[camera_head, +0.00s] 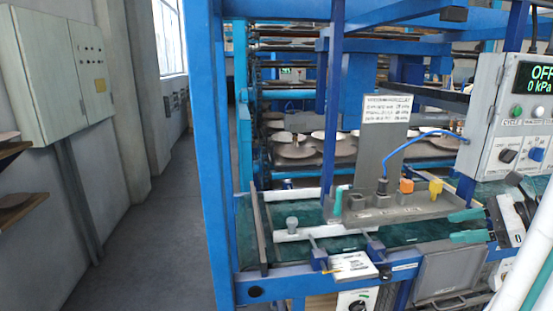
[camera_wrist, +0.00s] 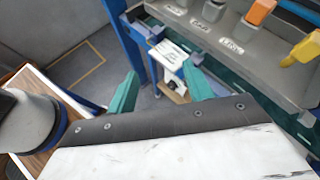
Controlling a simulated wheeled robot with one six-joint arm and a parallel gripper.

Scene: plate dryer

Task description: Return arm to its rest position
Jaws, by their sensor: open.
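My gripper (camera_head: 468,226) is at the right of the head view, over the right part of the green bench top (camera_head: 405,232). Its two teal fingers are spread apart with nothing between them. They also show apart and empty in the wrist view (camera_wrist: 160,88). The gripper is clear of the grey holder rack (camera_head: 420,208), which stands behind and left of it. My white arm comes in from the lower right edge of the head view.
The rack carries an orange piece (camera_head: 406,186), a yellow piece (camera_head: 436,188) and a sign plate (camera_head: 385,130). A control box (camera_head: 510,100) reading OFF, 0 kPa stands at the right. A blue post (camera_head: 207,150) borders the open aisle floor (camera_head: 160,250) at left.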

